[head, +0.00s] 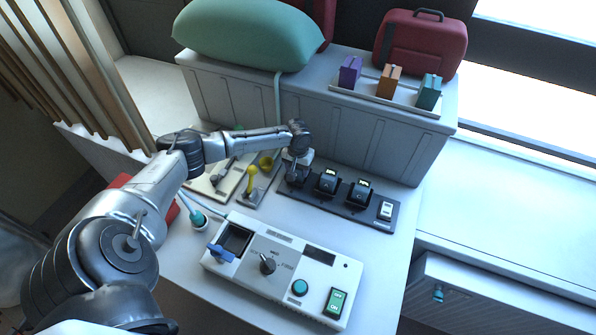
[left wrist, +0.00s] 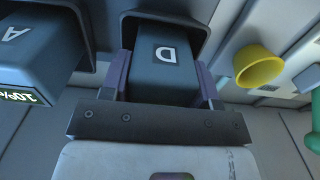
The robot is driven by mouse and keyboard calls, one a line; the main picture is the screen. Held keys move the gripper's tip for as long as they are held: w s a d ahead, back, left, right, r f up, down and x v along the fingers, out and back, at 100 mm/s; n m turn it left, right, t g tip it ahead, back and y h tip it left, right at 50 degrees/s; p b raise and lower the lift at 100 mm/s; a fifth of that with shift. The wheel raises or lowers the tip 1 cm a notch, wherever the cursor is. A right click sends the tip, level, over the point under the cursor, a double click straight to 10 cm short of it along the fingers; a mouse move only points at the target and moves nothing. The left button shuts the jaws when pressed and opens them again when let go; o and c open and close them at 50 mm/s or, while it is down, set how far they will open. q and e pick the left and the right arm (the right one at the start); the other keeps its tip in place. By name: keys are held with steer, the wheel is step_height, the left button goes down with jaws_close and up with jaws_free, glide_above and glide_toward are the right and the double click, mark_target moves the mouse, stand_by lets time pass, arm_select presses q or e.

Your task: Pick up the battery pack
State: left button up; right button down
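A dark charging rack (head: 375,222) lies on the worktop, with dark battery packs in its bays. In the left wrist view, a blue-grey battery pack marked D (left wrist: 165,62) sits in its dark bay. My left gripper (left wrist: 163,85) has one finger along each side of this pack, and both appear to touch it. In the head view my left gripper (head: 297,168) points down over the rack's left end and hides most of that pack. A neighbouring pack marked A (left wrist: 28,50) has a lit percentage display. My right gripper is not in view.
A white control console (head: 283,262) stands in front of the rack. A yellow cup (left wrist: 258,67) is close beside the gripped pack's bay. The grey cabinet (head: 395,138) behind carries a green pillow (head: 248,35), a red case (head: 420,45) and small coloured boxes. The right counter is clear.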

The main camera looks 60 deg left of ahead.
arm_select(q)
steer(key=c, duration=0.7)
steer(key=shift+c, duration=0.2)
steer(key=shift+r, duration=0.1)
